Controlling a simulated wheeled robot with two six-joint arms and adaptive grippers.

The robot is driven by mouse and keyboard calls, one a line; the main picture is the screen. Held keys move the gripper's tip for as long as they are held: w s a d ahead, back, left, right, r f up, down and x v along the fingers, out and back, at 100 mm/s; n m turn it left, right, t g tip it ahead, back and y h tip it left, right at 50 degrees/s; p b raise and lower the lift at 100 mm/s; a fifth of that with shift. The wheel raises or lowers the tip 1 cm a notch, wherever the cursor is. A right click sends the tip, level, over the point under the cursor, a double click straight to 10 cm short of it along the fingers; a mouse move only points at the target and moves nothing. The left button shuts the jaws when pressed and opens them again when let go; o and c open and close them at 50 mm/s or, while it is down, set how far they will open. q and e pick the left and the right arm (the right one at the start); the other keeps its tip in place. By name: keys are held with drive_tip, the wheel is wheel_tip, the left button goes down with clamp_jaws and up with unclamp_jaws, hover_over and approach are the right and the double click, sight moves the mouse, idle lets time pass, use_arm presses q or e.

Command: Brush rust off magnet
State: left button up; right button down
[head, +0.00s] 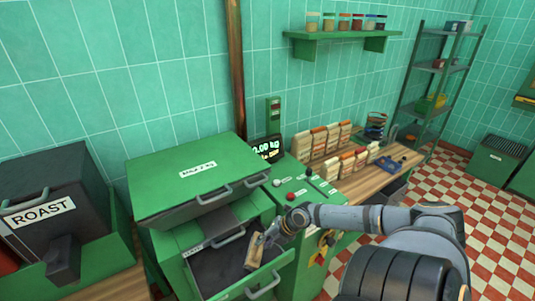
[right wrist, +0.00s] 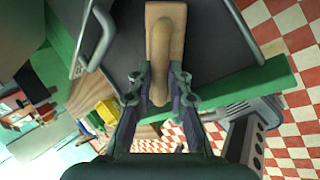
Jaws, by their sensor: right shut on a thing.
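My right gripper (head: 268,238) is shut on a wooden brush (head: 254,252) with a tan block and a rounded handle. In the right wrist view the brush (right wrist: 160,35) points away from me between the two fingers (right wrist: 160,88). The brush is over an open green drawer (head: 263,284) with a dark grey surface (head: 221,268) inside, which may be the magnet. Its bristles are hidden, and I cannot tell if they touch that surface. I cannot make out rust. My left gripper is not in view.
A green cabinet lid (head: 160,190) with handles sits above the drawer. A control panel (head: 297,187) with buttons is right of it, then a wooden bench (head: 370,183) with several bags. A dark roaster box (head: 45,190) stands at left. Checkered floor (head: 490,230) is open at right.

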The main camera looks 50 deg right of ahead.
drive_tip(key=a, duration=0.1)
drive_tip(key=a+b, duration=0.1)
drive_tip(key=shift+w+a+f, duration=0.2)
drive_tip(key=shift+a, duration=0.1)
drive_tip(key=shift+w+a+r, duration=0.15)
drive_tip(key=shift+a, duration=0.2)
